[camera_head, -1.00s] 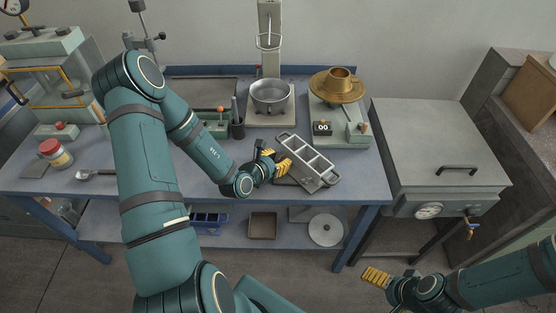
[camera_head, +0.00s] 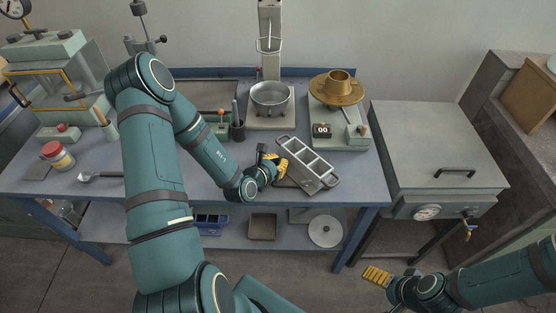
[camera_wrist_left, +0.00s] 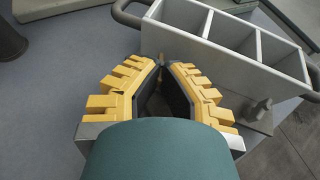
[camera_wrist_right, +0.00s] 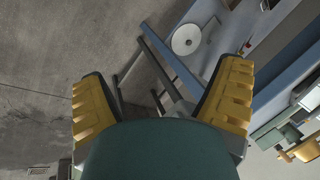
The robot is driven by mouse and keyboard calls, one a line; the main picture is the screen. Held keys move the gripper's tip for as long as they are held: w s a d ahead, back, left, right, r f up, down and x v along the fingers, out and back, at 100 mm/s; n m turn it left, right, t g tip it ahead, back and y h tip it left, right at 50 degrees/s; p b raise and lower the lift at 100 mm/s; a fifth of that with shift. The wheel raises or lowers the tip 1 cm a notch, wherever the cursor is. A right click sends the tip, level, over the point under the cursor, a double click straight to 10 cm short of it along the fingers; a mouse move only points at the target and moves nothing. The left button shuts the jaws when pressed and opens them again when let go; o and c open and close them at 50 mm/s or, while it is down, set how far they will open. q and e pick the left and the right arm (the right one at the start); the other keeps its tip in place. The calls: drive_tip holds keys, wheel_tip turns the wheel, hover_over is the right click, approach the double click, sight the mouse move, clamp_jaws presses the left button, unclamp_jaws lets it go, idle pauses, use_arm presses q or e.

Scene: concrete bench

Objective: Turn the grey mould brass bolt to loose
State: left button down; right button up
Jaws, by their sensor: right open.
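The grey mould (camera_head: 307,163) is a long tray with several compartments and looped end handles. It lies aslant near the bench's front edge. My left gripper (camera_head: 283,166) is at its left side. In the left wrist view the mould (camera_wrist_left: 222,52) is just ahead, and the left gripper's (camera_wrist_left: 163,66) yellow fingers converge, tips nearly together at its near wall. Whether something is pinched there is hidden. My right gripper (camera_wrist_right: 163,88) is open and empty, off the bench front.
A metal pot (camera_head: 270,97) and a scale with a brass funnel-like dish (camera_head: 338,87) stand behind the mould. A jar (camera_head: 57,155) and a scoop (camera_head: 88,176) lie left.

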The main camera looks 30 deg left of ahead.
use_arm(q)
drive_tip(key=shift+d+r+n+y+p, duration=0.15)
drive_tip(key=shift+n+y+p, duration=0.3)
drive_tip(key=shift+p, duration=0.9)
drive_tip(key=shift+d+r+n+y+p, duration=0.15)
drive_tip(key=shift+n+y+p, duration=0.25)
drive_tip(key=shift+p, duration=0.9)
drive_tip(key=n+y+p, duration=0.2)
drive_tip(key=p, duration=0.4)
drive_tip(key=shift+f+g+y+p, duration=0.15)
drive_tip(key=shift+g+y+p, duration=0.2)
drive_tip(key=shift+g, duration=0.05)
drive_tip(key=shift+f+n+g+y+p, duration=0.15)
drive_tip(key=shift+n+g+y+p, duration=0.15)
drive_tip(key=shift+n+y+p, duration=0.3)
drive_tip(key=shift+w+d+n+y, duration=0.1)
drive_tip(key=shift+d+n+y, duration=0.05)
drive_tip(key=shift+n+y, duration=0.3)
drive_tip(key=shift+n+g+y, duration=0.5)
drive_tip(key=shift+n+y, duration=0.1)
drive_tip(key=shift+y, duration=0.15)
drive_tip(key=c, duration=1.1)
unclamp_jaws()
drive_tip(key=shift+c, duration=0.2)
drive_tip(key=shift+d, duration=0.15)
